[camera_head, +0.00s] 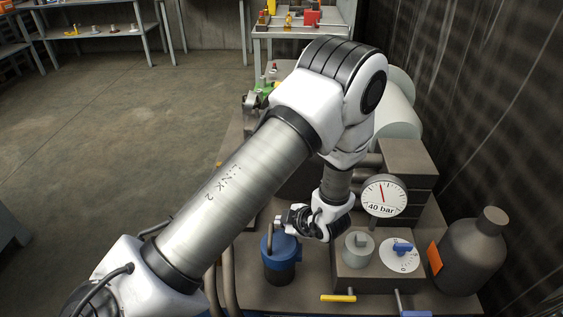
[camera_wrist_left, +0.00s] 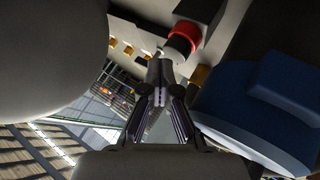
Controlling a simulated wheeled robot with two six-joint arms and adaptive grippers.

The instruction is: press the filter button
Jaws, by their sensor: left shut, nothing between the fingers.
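My left gripper (camera_head: 280,224) is shut and empty, just above and beside the blue-lidded dark canister (camera_head: 280,250) in the head view. The blue part (camera_wrist_left: 255,105) also fills the right side of the left wrist view. In that view my shut fingertips (camera_wrist_left: 160,65) point at a dark round piece with a red ring (camera_wrist_left: 185,36), and overlap its lower edge; I cannot tell whether they touch. I cannot tell for sure which part is the filter button. My right gripper is not clearly seen.
A 40 bar gauge (camera_head: 384,196), a grey block with a blue-handled dial (camera_head: 402,254), a grey knob (camera_head: 359,249) and a dark bottle (camera_head: 468,258) stand right of the gripper. Yellow (camera_head: 338,298) and blue levers are at the front. Pipes run left of the canister.

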